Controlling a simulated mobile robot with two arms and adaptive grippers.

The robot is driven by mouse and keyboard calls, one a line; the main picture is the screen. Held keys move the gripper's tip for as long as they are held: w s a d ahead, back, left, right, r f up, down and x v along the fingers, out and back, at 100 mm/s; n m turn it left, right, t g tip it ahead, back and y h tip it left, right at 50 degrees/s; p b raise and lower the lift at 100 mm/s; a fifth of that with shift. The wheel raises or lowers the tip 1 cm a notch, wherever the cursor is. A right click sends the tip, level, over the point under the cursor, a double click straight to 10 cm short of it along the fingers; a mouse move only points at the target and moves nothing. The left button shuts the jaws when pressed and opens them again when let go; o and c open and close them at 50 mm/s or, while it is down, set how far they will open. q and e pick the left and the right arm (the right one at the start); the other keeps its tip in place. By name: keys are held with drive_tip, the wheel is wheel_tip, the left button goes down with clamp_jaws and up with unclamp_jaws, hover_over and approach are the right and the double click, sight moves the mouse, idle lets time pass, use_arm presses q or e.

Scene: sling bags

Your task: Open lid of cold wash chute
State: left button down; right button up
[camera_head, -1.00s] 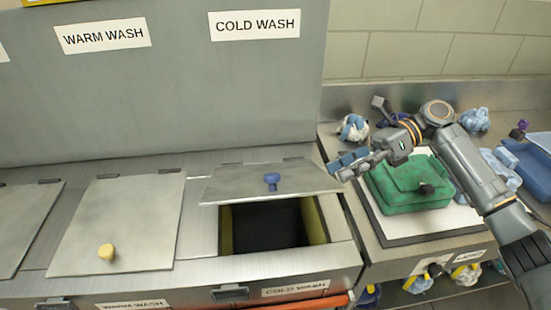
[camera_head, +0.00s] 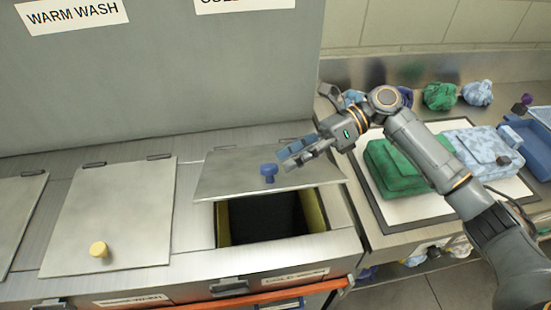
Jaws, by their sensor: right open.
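The cold wash chute (camera_head: 313,212) is at the centre, with its dark opening showing at the front. Its grey metal lid (camera_head: 225,178) is hinged at the back and stands tilted up, partly open. A blue knob (camera_head: 269,172) is on the lid. My right gripper (camera_head: 287,160) is open and empty, just above the lid, with its fingertips close to the right of the knob. I cannot tell whether the fingers touch the lid. My left gripper is not in view.
On the right counter, a green bag (camera_head: 385,172) and a light blue patterned bag (camera_head: 470,150) lie on a white board. A blue bin (camera_head: 535,135) stands at far right.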

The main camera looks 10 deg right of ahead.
sight(275, 165)
drive_tip(key=x, duration=0.3)
drive_tip(key=shift+s+a, duration=0.1)
drive_tip(key=shift+s, duration=0.05)
drive_tip(key=shift+a+f, duration=0.1)
drive_tip(key=shift+a, duration=0.1)
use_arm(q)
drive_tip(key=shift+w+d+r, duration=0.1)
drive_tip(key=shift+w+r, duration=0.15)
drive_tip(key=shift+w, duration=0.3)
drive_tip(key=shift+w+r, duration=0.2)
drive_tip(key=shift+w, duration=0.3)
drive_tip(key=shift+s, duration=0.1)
use_arm(e)
drive_tip(key=shift+c, duration=1)
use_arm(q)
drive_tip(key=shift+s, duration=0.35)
use_arm(e)
clamp_jaws()
